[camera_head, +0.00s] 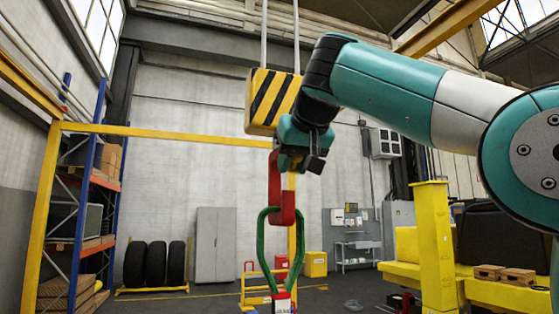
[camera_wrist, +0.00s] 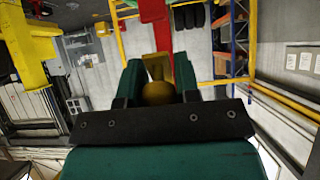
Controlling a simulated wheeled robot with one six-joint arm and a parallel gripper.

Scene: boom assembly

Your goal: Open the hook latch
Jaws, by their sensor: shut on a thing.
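The red hook (camera_head: 274,180) hangs below a yellow block with black stripes (camera_head: 268,102). A green sling ring (camera_head: 263,250) hangs through the lower part of the hook. My gripper (camera_head: 300,160) is right beside the upper part of the hook and hides some of it. In the wrist view, my two dark green fingers (camera_wrist: 160,84) are closed around a brass-yellow rounded piece, which appears to be the hook latch (camera_wrist: 158,92). Red hook metal (camera_wrist: 155,14) shows just beyond it. Whether the latch stands open or closed cannot be told.
Two cables (camera_head: 296,35) hold the block from above. A yellow post and machine (camera_head: 432,245) stand at the right. A shelf rack (camera_head: 88,165), tyres (camera_head: 155,265) and a grey cabinet (camera_head: 214,245) stand farther back. The air left of the hook is clear.

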